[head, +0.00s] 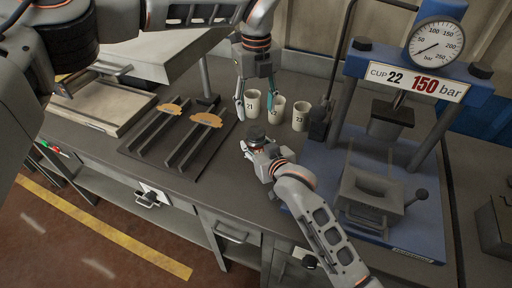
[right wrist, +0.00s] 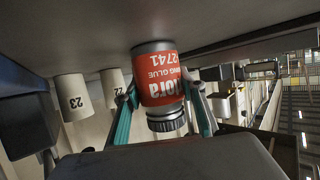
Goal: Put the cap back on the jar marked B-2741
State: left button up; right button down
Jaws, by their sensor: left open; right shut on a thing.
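The red jar (right wrist: 160,78) with 2741 on its label stands on the bench, upside down in the right wrist view because that view is inverted. My right gripper (right wrist: 160,92) is shut on its sides. The jar's top is a dark ribbed ring (right wrist: 167,122); in the head view it is a dark round top (head: 255,134). It looks like a cap seated on the jar, but I cannot tell it surely from a threaded neck. My left gripper (head: 256,112) is open, pointing down above and behind the jar, with nothing visible between its teal fingers. No separate cap shows.
Cups marked 21 (head: 252,103), 22 (head: 276,112) and 23 (head: 300,116) stand behind the jar, close to my left fingers. A rack with brake shoes (head: 206,120) is to the left. A blue press (head: 340,165) is to the right. The front bench edge is clear.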

aim_at(256, 132)
pick_arm(q)
jog(key=n, duration=0.3)
jog(key=shift+n, duration=0.4)
jog(key=n, duration=1)
jog(key=shift+n, duration=0.3)
jog(key=n, duration=0.3)
jog(key=shift+n, duration=0.3)
jog(key=shift+f, duration=3.95)
jog(key=c, duration=1.1)
jog(key=shift+c, duration=0.2)
